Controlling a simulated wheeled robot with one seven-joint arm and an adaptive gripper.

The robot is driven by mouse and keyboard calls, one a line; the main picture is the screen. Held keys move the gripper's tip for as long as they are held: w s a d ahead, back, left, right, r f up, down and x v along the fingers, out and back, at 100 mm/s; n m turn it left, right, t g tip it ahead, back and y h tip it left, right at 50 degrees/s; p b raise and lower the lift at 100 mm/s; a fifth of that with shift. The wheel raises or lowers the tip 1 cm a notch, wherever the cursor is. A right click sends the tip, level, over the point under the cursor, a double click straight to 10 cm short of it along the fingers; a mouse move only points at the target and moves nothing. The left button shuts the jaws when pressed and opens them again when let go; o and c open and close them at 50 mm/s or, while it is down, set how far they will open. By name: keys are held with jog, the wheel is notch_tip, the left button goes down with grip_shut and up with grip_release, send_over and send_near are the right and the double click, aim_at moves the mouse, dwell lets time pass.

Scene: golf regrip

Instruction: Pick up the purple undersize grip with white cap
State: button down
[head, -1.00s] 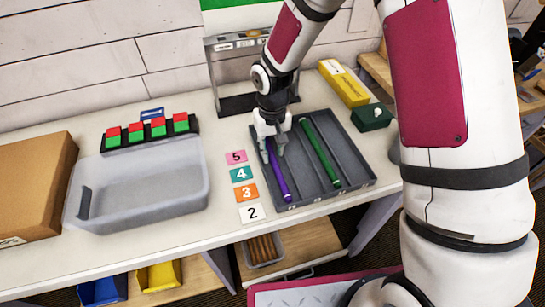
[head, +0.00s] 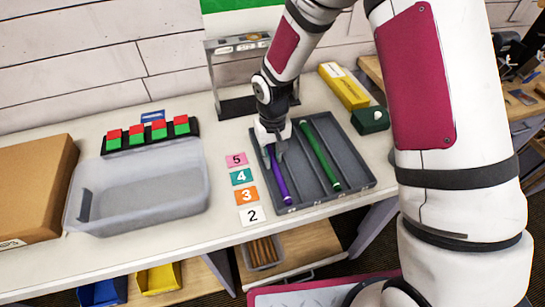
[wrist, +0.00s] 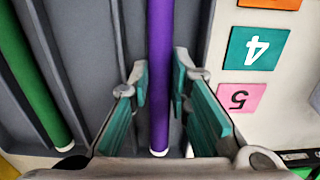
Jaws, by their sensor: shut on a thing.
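The purple grip (head: 281,184) lies lengthwise in the left channel of the dark grey tray (head: 355,171). In the wrist view the purple grip (wrist: 159,60) runs between my fingers, and its white-capped end (wrist: 159,153) points toward the palm. My gripper (head: 274,158) is over the far part of the grip, pointing down. In the wrist view my gripper (wrist: 160,88) has one teal-padded finger on each side, shut on the purple grip. The gripper hides the grip's far end in the head view. The grip still appears to be down in its channel.
A green grip (head: 320,156) lies in the neighbouring channel; the right channel looks empty. Numbered cards (head: 241,177) lie left of the tray. A clear bin (head: 140,188) stands further left. A yellow box (head: 344,86) and dark green box (head: 370,119) stand behind right.

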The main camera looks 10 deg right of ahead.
aim_at(272, 157)
jog(key=shift+r, duration=0.5)
notch_tip(272, 157, up, 2)
jog(key=shift+w+r, duration=0.1)
jog(key=s+a, duration=0.1)
jog(key=s, duration=0.4)
jog(key=s+a+r+b, duration=0.1)
jog(key=s, duration=0.4)
jog(key=s+a, duration=0.1)
jog(key=s, duration=0.5)
jog(key=shift+r, duration=0.45)
notch_tip(272, 157, up, 5)
jog(key=p, duration=0.3)
